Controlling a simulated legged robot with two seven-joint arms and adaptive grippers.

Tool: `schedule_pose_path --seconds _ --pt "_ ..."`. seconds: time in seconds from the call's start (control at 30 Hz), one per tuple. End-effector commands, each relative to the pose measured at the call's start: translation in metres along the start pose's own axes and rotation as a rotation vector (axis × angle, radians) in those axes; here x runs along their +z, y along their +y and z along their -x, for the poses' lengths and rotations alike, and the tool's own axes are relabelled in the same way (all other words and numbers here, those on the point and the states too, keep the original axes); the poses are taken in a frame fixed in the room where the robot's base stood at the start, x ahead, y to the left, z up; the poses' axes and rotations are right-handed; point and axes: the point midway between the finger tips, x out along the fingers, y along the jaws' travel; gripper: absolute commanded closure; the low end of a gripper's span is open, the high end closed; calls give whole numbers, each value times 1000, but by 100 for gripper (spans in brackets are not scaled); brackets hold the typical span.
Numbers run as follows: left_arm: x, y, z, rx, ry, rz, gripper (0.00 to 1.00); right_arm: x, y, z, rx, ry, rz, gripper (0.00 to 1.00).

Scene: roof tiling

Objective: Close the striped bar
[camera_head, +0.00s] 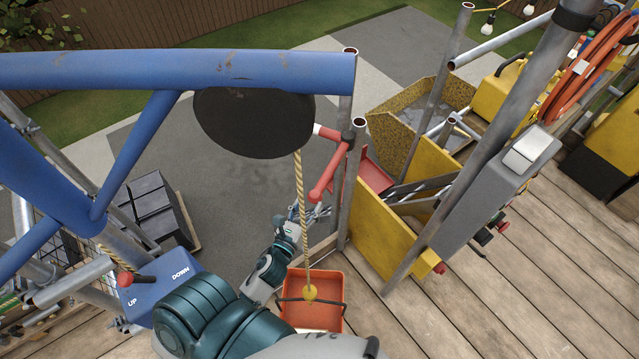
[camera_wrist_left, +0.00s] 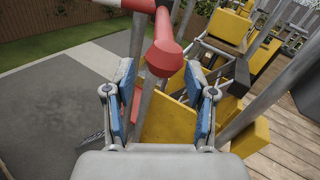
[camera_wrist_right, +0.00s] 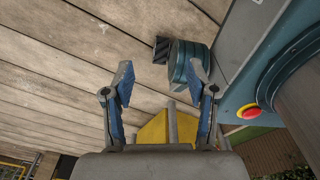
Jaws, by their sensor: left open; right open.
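The striped bar (camera_head: 329,172), red with a white part, is at a steel scaffold pole (camera_head: 350,190) in the middle of the head view. Its red end points down and to the left. In the left wrist view the bar (camera_wrist_left: 164,58) is large, beyond and above the fingertips. My left gripper (camera_head: 318,211) is open and empty just below the bar's red end, with no visible contact. Its spread fingers show in the left wrist view (camera_wrist_left: 168,90). My right gripper (camera_wrist_right: 160,90) is open and empty in its wrist view, with wooden decking behind it; the head view does not show it.
A rope (camera_head: 301,200) hangs from the blue hoist beam (camera_head: 180,70) to an orange bucket (camera_head: 336,287) beside my left arm. Yellow panels (camera_head: 368,232) stand right of the pole. A blue control box (camera_head: 172,285) is at lower left. Wooden deck (camera_head: 480,310) is open at lower right.

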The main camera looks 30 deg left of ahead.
Motion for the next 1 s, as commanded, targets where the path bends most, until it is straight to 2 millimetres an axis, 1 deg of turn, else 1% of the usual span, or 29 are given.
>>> schedule_pose_path --seconds 0.03,0.1,0.2,0.33,0.5,0.77,0.8,0.87,0.9,0.97,1.0 --pt "3 -2 -14 -3 -4 0 44 -1 2 4 2 1 1 42" --pt "3 -2 -29 -1 -3 -1 44 -2 4 6 5 2 2 42" --pt "2 -2 -49 -1 -2 0 44 -4 8 9 10 4 2 42" --pt "0 0 -67 -1 0 1 44 -5 14 11 16 6 2 42" --pt "0 0 -78 -1 1 0 44 -5 18 12 21 5 2 42" --pt "-1 0 -80 -1 1 1 44 -5 17 12 20 6 2 42" --pt "-1 0 -80 -1 1 1 49 -6 16 12 19 6 1 42" --pt "-1 0 -80 -1 1 1 64 -6 14 12 16 7 0 42" --pt "-1 0 -80 0 1 1 74 -7 12 12 14 8 0 42" --pt "-1 0 -80 0 1 1 89 -7 8 11 10 9 -1 42" --pt "-1 1 -80 1 1 0 99 -8 7 11 8 9 -2 42"
